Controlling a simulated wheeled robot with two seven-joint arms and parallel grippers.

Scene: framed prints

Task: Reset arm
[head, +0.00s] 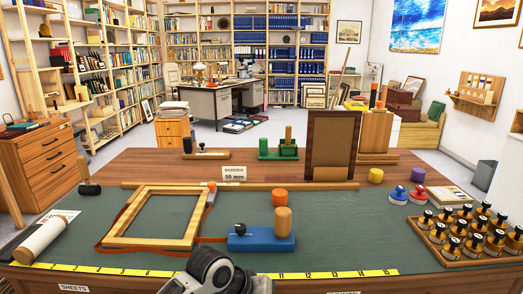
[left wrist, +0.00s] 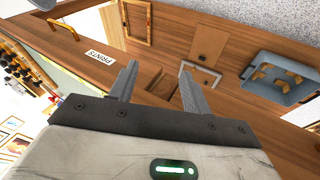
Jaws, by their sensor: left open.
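My left gripper (left wrist: 159,68) shows in the left wrist view with its two fingers spread apart and nothing between them. In the head view a grey and black part of my arm pokes up at the bottom centre, over the front edge of the workbench (head: 330,215). No fingertips can be made out there. My right gripper is in neither view.
On the bench are an empty wooden frame (head: 118,232) with an orange strap, a blue block tool (head: 261,243), an upright brown framed panel (head: 332,145) and a tray of bottles (head: 433,238). A grey-blue bin (left wrist: 284,80) shows in the left wrist view.

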